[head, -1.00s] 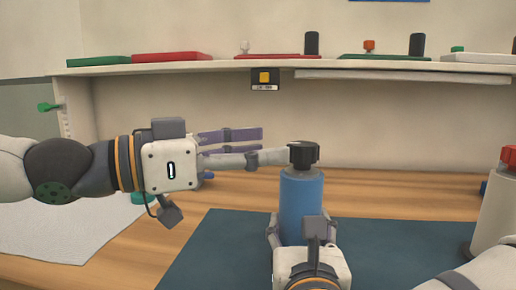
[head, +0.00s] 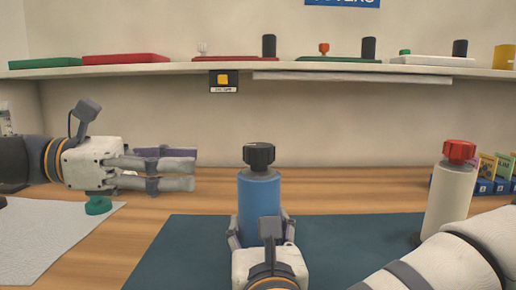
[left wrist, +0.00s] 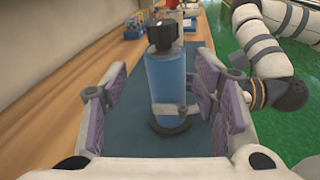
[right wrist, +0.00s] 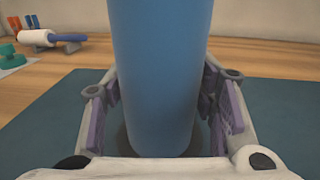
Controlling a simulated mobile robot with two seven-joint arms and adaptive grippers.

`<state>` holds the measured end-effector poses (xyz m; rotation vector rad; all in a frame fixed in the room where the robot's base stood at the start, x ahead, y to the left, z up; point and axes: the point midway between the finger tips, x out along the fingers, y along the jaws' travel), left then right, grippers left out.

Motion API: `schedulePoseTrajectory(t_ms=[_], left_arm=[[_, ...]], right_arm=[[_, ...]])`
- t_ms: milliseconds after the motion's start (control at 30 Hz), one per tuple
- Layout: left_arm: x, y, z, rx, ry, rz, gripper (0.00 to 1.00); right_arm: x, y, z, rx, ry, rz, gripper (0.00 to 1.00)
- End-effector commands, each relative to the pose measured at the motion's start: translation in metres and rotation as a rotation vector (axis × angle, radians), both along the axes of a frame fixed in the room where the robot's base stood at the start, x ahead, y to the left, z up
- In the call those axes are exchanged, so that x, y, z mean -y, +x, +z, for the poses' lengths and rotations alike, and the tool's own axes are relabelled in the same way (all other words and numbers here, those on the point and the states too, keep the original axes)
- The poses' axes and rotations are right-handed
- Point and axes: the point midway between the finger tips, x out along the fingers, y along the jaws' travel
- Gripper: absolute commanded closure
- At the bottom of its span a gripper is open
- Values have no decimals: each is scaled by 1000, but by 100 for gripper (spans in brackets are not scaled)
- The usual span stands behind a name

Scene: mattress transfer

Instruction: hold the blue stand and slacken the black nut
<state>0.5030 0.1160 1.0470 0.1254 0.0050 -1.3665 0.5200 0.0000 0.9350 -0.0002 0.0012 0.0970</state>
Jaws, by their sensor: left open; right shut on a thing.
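The blue stand (head: 259,198) is an upright cylinder on the dark mat (head: 190,250). The black nut (head: 259,156) sits on top of it. My right gripper (head: 262,236) is shut on the stand's lower part; the right wrist view shows the blue stand (right wrist: 160,70) between its fingers. My left gripper (head: 192,170) is open and empty, to the left of the stand and apart from it. In the left wrist view the blue stand (left wrist: 166,78) and black nut (left wrist: 164,36) appear ahead, between the open fingers.
A white stand with a red top (head: 459,151) is at the right, beside several small boxes (head: 495,172). A green ring (head: 98,205) lies at the left by a pale cloth (head: 50,240). A shelf (head: 330,70) with coloured plates runs along the back.

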Motion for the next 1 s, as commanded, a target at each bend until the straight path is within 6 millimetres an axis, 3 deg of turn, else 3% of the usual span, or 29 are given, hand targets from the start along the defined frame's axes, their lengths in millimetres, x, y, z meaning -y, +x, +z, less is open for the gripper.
schedulePoseTrajectory(t_ms=[167,600,733,1000], left_arm=[[5,0,16,-94,-98,-21,46],[103,17,16,-91,-95,-21,46],[114,20,16,-91,-96,-19,46],[116,20,16,-90,-96,-19,46]], right_arm=[[0,0,3,7,3,0,100],[0,0,3,7,3,0,100],[0,0,3,6,3,0,100],[0,0,3,7,3,0,100]])
